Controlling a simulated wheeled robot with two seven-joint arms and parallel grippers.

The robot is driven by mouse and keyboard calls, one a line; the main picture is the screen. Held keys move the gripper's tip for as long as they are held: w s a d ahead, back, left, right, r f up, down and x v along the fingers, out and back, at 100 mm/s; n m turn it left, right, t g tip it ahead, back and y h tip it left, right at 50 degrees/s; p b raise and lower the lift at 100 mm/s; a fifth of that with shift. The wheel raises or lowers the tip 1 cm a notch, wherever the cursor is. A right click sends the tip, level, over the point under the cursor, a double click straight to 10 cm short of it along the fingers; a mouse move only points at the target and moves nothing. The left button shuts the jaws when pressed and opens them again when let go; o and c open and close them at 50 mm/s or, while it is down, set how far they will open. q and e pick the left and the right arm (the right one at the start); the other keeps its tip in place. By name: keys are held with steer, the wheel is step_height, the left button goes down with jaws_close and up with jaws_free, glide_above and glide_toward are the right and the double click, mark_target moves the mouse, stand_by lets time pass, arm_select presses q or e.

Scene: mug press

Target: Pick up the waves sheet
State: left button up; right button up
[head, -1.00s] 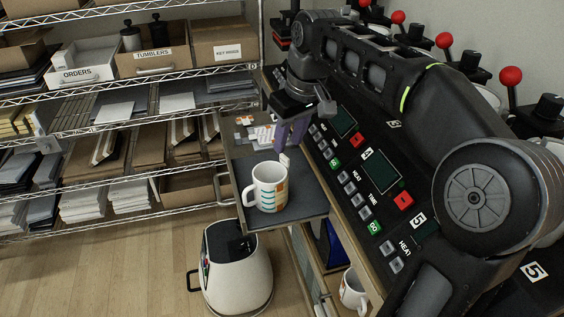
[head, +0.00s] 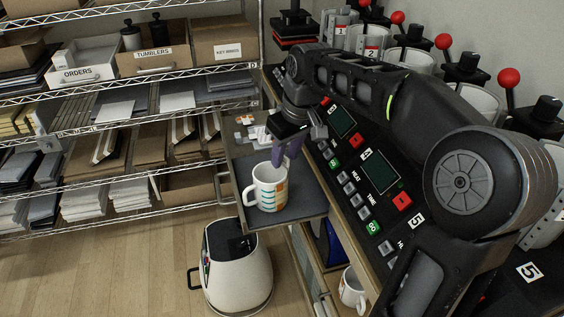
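I cannot single out a loose waves sheet. A white mug (head: 268,188) on the pull-out shelf (head: 300,207) carries teal wavy lines and orange patches. Several small printed pieces (head: 255,133) lie at the back of that shelf, partly hidden and too small to read. My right gripper (head: 287,160) points down just behind the mug, with its purple fingers near the mug's rim. I cannot tell whether they touch the mug or how far apart they are. My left gripper is out of view.
A row of mug presses with red-knobbed levers (head: 443,41) and a control panel (head: 375,170) stands at the right. A wire rack (head: 130,130) with boxes and paper stacks is at the left. A white bin (head: 237,265) stands on the floor below the shelf.

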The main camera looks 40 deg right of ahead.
steer(key=shift+c, duration=0.2)
jaws_close()
stand_by(0.3)
